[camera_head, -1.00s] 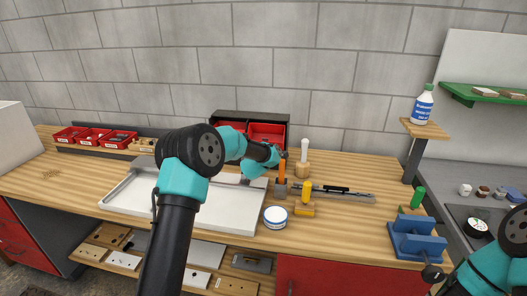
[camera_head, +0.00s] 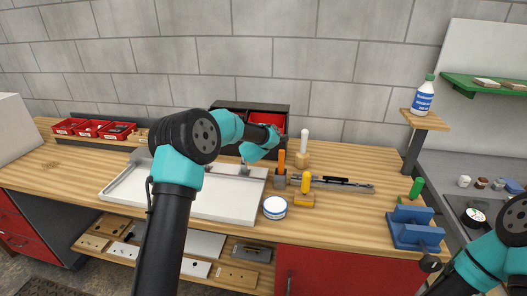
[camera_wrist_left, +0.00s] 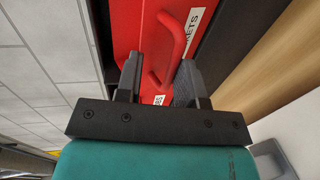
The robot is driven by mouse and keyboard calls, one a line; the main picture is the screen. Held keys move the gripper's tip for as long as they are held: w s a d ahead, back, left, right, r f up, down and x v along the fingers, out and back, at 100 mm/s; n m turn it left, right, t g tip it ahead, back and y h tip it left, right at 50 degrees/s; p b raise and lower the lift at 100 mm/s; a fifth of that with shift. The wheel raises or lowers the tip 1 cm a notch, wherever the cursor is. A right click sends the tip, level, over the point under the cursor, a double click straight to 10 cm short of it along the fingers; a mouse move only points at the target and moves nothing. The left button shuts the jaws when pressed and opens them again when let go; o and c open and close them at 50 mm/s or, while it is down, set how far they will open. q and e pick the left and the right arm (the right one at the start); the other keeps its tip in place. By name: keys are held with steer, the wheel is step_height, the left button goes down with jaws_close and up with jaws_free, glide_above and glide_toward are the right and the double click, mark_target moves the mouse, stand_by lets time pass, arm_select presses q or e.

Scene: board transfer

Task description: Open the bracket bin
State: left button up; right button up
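The bracket bin is a red drawer front (camera_wrist_left: 141,30) in the left wrist view, with a red curved handle (camera_wrist_left: 175,45) and a white label (camera_wrist_left: 197,20) whose visible letters end in "ETS". In the head view it is in the black cabinet (camera_head: 250,106) at the wall, partly hidden by my left arm. My left gripper (camera_wrist_left: 160,78) is open in front of the drawer. Its two black fingers lie apart on either side of the handle; contact cannot be made out. The gripper also shows in the head view (camera_head: 275,137). My right gripper is out of view.
A white tray (camera_head: 225,207) lies below my left arm. An orange-handled tool (camera_head: 282,161), a yellow-handled tool (camera_head: 306,183), a white-topped wooden tool (camera_head: 304,137) and a round tin (camera_head: 275,207) stand right of it. A blue vise (camera_head: 413,230) is further right.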

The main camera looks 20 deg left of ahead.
arm_select(q)
steer(key=d+f+v, duration=0.1)
steer(key=d+v, duration=0.2)
steer(key=v, duration=1.2)
steer(key=shift+s, duration=0.3)
steer(key=shift+d, duration=0.15)
steer(key=shift+c, duration=0.3)
